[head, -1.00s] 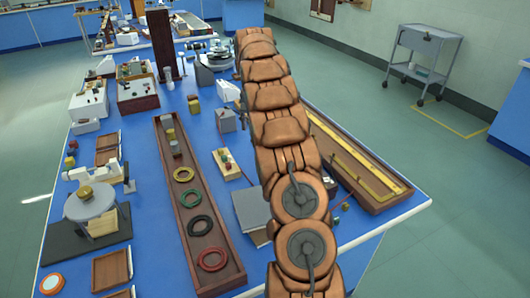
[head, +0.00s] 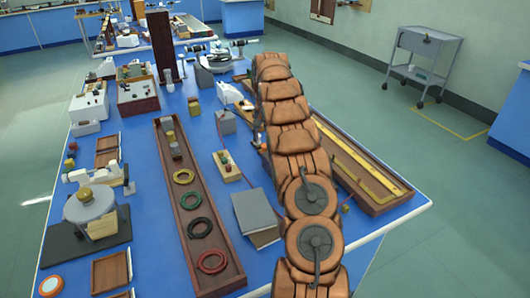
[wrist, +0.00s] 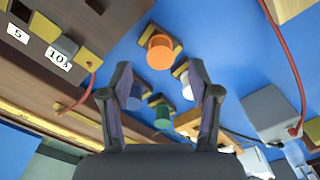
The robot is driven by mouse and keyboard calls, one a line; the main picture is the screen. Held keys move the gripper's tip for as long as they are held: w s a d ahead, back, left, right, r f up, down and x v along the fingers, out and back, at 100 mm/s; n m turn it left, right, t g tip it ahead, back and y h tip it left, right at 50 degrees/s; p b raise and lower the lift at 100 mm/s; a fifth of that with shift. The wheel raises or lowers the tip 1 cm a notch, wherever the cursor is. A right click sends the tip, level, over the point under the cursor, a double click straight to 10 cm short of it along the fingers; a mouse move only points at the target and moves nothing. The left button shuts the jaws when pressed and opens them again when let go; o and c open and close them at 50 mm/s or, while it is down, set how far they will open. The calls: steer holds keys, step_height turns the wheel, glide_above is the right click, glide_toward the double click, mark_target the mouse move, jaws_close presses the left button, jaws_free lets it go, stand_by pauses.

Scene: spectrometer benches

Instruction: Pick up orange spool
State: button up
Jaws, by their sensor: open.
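The orange spool (wrist: 160,52) shows in the wrist view above the middle. It stands on a blue table top beside a yellow piece. My gripper (wrist: 159,68) is open, with one finger on each side of the picture and nothing between its tips. The orange spool lies in line with the gap, beyond the fingertips, and no finger appears to touch it. In the head view my arm covers this part of the table, and I cannot make out the spool clearly there.
A green spool (wrist: 162,116) and a blue one (wrist: 133,97) sit close to the orange one. A wooden box with number labels (wrist: 58,60) is at the left, a grey block (wrist: 272,112) with a red cable at the right. A long wooden tray (head: 195,205) lies left of my arm.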

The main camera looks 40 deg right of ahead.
mark_target(265, 145)
steer(key=shift+f+p, duration=0.6)
steer(key=shift+f, duration=1.7)
jaws_close()
